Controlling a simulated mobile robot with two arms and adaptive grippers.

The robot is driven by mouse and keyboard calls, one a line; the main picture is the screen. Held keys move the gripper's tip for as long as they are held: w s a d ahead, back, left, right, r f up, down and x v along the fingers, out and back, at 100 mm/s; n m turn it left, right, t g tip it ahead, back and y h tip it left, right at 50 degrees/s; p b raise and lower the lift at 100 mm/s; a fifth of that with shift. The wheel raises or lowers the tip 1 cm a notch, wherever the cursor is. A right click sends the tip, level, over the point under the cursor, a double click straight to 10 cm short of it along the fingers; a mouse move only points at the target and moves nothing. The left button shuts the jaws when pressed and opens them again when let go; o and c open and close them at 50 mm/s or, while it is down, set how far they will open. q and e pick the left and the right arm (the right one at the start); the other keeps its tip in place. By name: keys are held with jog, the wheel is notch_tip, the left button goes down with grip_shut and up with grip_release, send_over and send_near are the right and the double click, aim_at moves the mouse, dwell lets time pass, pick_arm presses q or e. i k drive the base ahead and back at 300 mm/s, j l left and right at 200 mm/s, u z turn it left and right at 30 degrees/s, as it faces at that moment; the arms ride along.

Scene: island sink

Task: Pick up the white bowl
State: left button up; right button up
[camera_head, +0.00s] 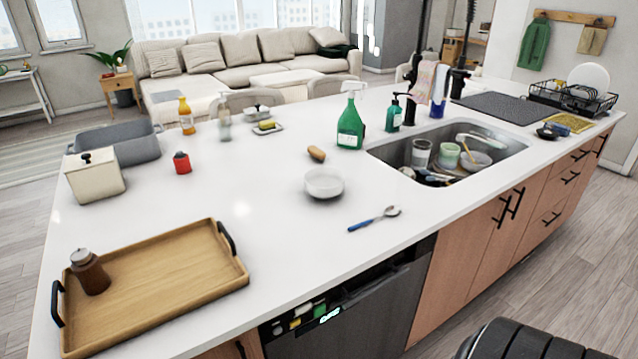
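A white bowl (324,184) stands upright on the white island countertop (235,245), left of the sink. It looks empty, and nothing touches it. A brown potato-like item (316,153) lies just behind it. A spoon with a blue handle (374,219) lies in front of it to the right. Neither of my grippers can be made out in the head view. A dark ribbed part at the bottom right edge seems to be mine.
The sink (400,152) holds several cups and dishes. A green spray bottle (351,122) stands behind the bowl. A wooden tray (190,275) with a brown shaker (90,272) is at the front left. Countertop left of the bowl is clear. A red jar (182,163) stands farther left.

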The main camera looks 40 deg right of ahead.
aim_at(322, 182)
jog(key=i+j+z, duration=0.1)
jog(key=i+z, duration=0.2)
jog(key=i+j+z, duration=0.3)
jog(key=i, duration=0.15)
jog(key=z, duration=1.3)
jog(key=k, duration=0.35)
